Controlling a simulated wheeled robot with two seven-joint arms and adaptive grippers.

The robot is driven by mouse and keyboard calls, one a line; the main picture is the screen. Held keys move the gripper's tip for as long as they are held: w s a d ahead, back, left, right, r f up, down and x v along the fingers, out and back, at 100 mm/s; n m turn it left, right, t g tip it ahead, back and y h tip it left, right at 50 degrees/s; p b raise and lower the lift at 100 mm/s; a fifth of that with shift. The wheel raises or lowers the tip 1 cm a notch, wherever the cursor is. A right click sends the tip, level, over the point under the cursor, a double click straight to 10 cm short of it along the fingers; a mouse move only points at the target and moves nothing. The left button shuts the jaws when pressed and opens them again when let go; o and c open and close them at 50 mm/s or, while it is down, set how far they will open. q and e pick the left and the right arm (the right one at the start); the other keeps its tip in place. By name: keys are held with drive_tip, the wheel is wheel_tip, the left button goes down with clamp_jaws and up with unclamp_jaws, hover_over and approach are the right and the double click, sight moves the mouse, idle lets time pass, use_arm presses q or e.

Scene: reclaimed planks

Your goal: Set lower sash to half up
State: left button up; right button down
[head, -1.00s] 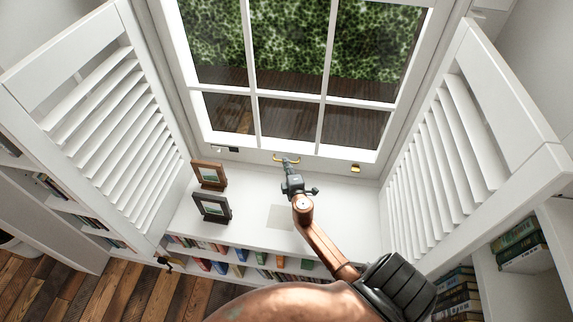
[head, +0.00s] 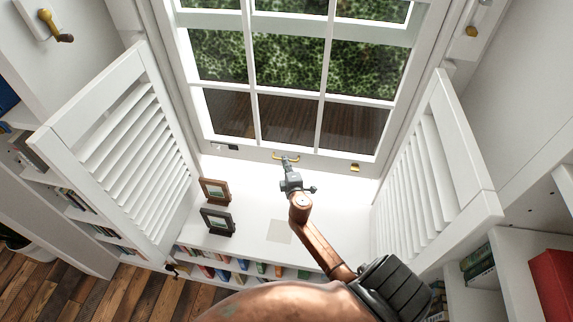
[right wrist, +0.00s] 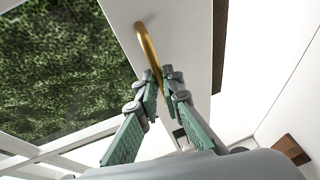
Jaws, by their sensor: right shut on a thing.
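A gold pull handle (head: 278,156) is on the rail, left of centre. My right gripper (head: 288,161) is shut on this handle. In the right wrist view the curved gold handle (right wrist: 147,45) passes between the green-padded fingers of the gripper (right wrist: 163,78), which partly hide its lower part. A second gold pull (head: 355,168) sits free farther right on the rail. My left gripper is not in view.
Louvred white shutters stand open at left (head: 130,140) and right (head: 425,170). Bookshelves lie below. The middle of the sill is mostly clear.

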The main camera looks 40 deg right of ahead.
drive_tip(key=shift+r, duration=0.1)
drive_tip(key=c, duration=2.1)
unclamp_jaws()
drive_tip(key=v, duration=1.2)
